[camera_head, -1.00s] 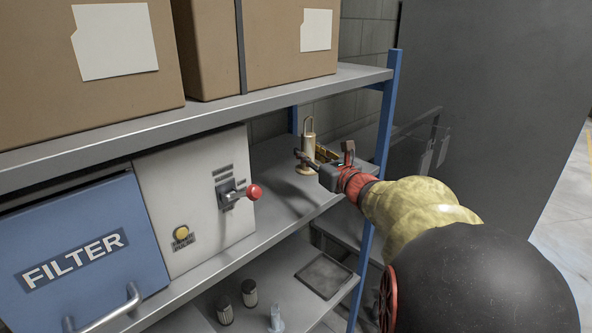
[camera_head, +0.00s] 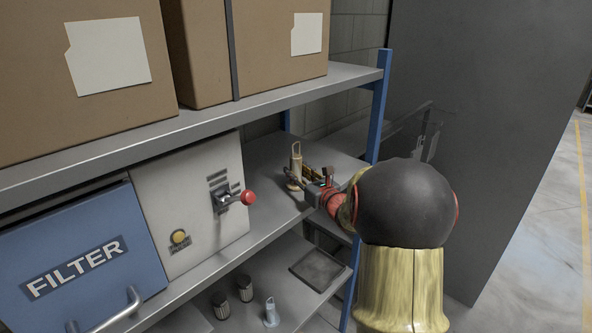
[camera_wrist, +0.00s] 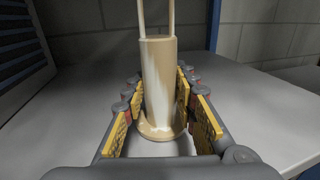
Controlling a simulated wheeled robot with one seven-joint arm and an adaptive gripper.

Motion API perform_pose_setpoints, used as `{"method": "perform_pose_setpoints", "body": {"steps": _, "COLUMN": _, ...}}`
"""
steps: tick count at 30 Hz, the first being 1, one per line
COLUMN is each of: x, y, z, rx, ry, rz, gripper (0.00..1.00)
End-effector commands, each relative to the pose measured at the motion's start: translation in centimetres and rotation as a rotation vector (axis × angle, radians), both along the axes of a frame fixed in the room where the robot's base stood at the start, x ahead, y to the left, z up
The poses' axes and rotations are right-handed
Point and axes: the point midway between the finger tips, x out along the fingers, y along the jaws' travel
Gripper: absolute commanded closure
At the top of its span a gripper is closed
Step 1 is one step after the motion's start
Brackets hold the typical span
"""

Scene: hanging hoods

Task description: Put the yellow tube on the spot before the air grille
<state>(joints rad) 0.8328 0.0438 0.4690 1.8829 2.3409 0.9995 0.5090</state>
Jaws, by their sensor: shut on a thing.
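The yellow tube (camera_head: 296,166) looks pale yellow-beige, with a wire-like loop on top and a wide round foot. It is upright above the middle shelf (camera_head: 268,152), right of the control panel. My gripper (camera_head: 303,184) is shut on it; in the wrist view the yellow pads (camera_wrist: 160,110) stand on both sides of the tube (camera_wrist: 160,85). I cannot tell whether its foot touches the shelf. A dark slatted air grille (camera_wrist: 18,45) shows at the left edge of the wrist view. The spot before it cannot be made out clearly.
A panel with a red-knobbed lever (camera_head: 248,197) and a blue FILTER door (camera_head: 75,262) stand left. Cardboard boxes (camera_head: 280,45) fill the upper shelf. A blue post (camera_head: 378,110) is near my arm. Canisters (camera_head: 244,288), a pale looped tube (camera_head: 271,312) and a dark square tray (camera_head: 318,270) lie below.

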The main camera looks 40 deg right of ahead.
Motion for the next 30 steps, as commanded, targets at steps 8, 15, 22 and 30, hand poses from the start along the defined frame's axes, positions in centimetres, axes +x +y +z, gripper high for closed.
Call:
{"method": "perform_pose_setpoints", "body": {"steps": 8, "x": 0.0, "y": 0.01, "z": -0.29, "rx": -0.001, "ry": -0.001, "rz": 0.0, "gripper": 1.0}}
{"method": "perform_pose_setpoints", "body": {"steps": 15, "x": -0.01, "y": 0.02, "z": -0.27, "rx": 0.0, "ry": 0.001, "rz": 0.0, "gripper": 0.6}}
{"method": "perform_pose_setpoints", "body": {"steps": 22, "x": -0.01, "y": 0.02, "z": -0.26, "rx": 0.0, "ry": 0.0, "rz": 0.001, "gripper": 0.54}}
{"method": "perform_pose_setpoints", "body": {"steps": 30, "x": -0.01, "y": 0.01, "z": 0.16, "rx": 0.0, "ry": 0.001, "rz": 0.0, "gripper": 0.54}}
